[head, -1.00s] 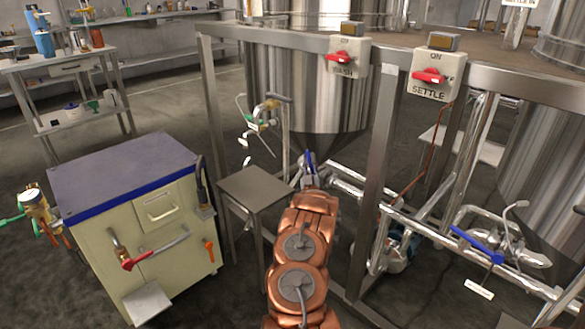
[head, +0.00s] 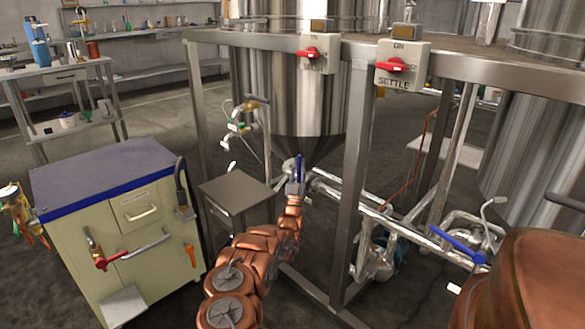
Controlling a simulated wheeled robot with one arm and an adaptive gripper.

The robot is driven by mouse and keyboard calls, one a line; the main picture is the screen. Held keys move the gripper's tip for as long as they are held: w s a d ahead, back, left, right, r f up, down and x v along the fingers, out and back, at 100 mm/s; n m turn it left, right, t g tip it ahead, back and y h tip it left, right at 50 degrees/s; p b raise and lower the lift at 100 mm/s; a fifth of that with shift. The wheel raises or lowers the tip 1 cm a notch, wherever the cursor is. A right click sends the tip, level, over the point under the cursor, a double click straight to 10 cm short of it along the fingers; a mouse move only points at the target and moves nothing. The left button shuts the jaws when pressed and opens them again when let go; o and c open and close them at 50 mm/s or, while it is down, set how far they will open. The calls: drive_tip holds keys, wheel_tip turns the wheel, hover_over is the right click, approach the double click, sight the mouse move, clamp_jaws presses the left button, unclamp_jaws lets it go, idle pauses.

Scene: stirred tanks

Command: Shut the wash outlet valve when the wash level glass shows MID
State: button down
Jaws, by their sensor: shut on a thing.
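The wash tank (head: 288,85) is a steel vessel with a cone bottom, behind the frame. A blue lever handle (head: 299,162) stands upright just below its cone, at the outlet pipe; I take it for the wash outlet valve. My gripper (head: 296,184) is at this handle, shut on it, at the end of my copper arm. The fingers are small here and the valve body is mostly hidden behind them. I cannot make out a wash level glass or a MID mark.
The wash switch box (head: 317,54) and SETTLE box (head: 402,65), both with red knobs, hang on the steel frame (head: 354,190). Another blue lever (head: 458,244) lies along the right pipe. A small steel table (head: 236,187) and cream cabinet (head: 148,213) stand left.

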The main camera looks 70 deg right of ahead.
drive_tip(key=shift+s, duration=0.3)
drive_tip(key=c, duration=1.1)
unclamp_jaws()
drive_tip(key=shift+c, duration=0.2)
drive_tip(key=shift+w, duration=0.1)
drive_tip(key=shift+a+f, duration=0.2)
drive_tip(key=shift+f, duration=0.1)
drive_tip(key=v, duration=1.1)
drive_tip(key=shift+a, duration=0.15)
